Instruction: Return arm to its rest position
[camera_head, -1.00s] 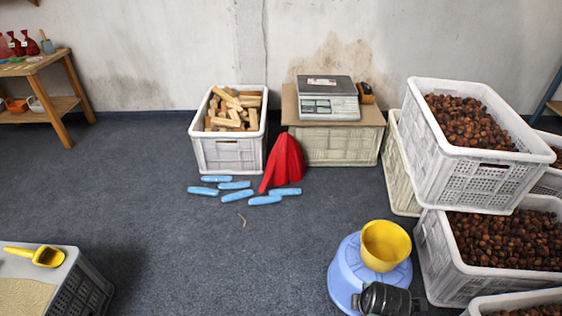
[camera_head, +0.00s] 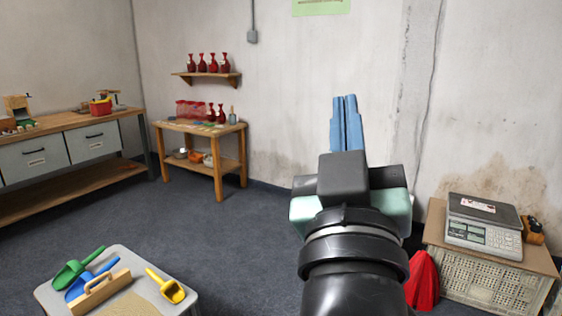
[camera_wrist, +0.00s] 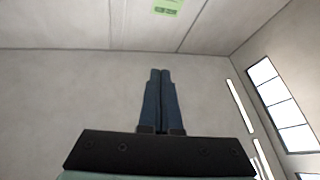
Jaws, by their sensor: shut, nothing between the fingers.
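My gripper (camera_head: 345,98) is raised in the middle right of the head view, its blue fingers pointing up in front of the wall. The fingers are together with nothing between them. In the wrist view my gripper (camera_wrist: 160,72) also shows its two fingers side by side and empty, against a bare wall. My arm rises from the bottom of the head view and hides part of the floor and wall behind it.
A scale (camera_head: 484,228) stands on a board-topped crate (camera_head: 480,275) at right, beside a red cloth (camera_head: 423,283). A low table (camera_head: 205,128) and a workbench (camera_head: 75,130) stand at left. Scoops (camera_head: 167,287) lie on a grey surface at lower left. The air around my gripper is clear.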

